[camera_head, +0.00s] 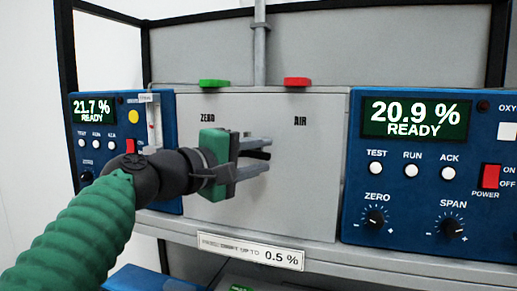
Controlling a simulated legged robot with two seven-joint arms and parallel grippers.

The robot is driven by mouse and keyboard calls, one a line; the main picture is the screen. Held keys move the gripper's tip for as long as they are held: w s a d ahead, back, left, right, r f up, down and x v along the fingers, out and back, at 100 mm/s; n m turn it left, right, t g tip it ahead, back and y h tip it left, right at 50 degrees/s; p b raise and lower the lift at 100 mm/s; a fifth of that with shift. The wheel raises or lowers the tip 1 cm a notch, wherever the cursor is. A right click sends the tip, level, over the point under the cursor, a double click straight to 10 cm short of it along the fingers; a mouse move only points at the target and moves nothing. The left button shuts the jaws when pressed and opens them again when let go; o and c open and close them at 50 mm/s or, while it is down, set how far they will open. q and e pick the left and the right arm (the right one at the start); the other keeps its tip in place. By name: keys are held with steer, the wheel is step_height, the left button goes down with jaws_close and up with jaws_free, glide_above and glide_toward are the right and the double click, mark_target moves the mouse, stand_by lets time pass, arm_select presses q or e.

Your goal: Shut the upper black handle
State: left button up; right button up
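My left gripper (268,154) comes in from the left on a green arm. Its two grey fingers are apart, one above the other, in front of the grey panel (300,190) between the two blue analysers. A small dark shape shows between the fingers; I cannot tell whether it is a black handle or part of the gripper. No black handle shows clearly elsewhere, and the gripper covers part of the panel. A green lever (214,83) sits at the panel's top above "ZERO", and a red lever (297,82) above "AIR". My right gripper is not in view.
The right blue analyser (420,180) reads 20.9 % READY; the left one (88,142) reads 21.7 % READY. A grey pipe (259,45) rises behind the panel. A shelf edge with a "0.5 %" label (250,251) runs below. The panel's front right is clear.

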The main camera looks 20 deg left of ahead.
arm_select(q)
steer(key=shift+d, duration=0.3)
steer(key=shift+c, duration=0.6)
steer(key=shift+a, duration=0.1)
jaws_close()
steer(key=shift+f, duration=0.1)
steer(key=shift+a+f+m+g+y, duration=0.1)
steer(key=shift+f+m+g+y, duration=0.15)
steer(key=shift+m, duration=0.35)
steer(key=shift+f+m+g+y, duration=0.15)
steer(key=shift+m+g, duration=0.1)
steer(key=shift+m, duration=0.35)
steer(key=shift+a+f+m+g+y+p, duration=0.35)
steer(key=shift+a+m+y, duration=0.5)
steer(key=shift+m, duration=0.8)
steer(key=shift+a+f+m+g+y+p, duration=0.15)
steer(key=shift+a+f+m+y, duration=0.25)
steer(key=shift+m+y, duration=1.05)
steer(key=shift+a+f+m+g+y+p, duration=0.3)
steer(key=shift+a+m+y, duration=0.4)
steer(key=shift+m, duration=1.2)
steer(key=shift+f, duration=0.1)
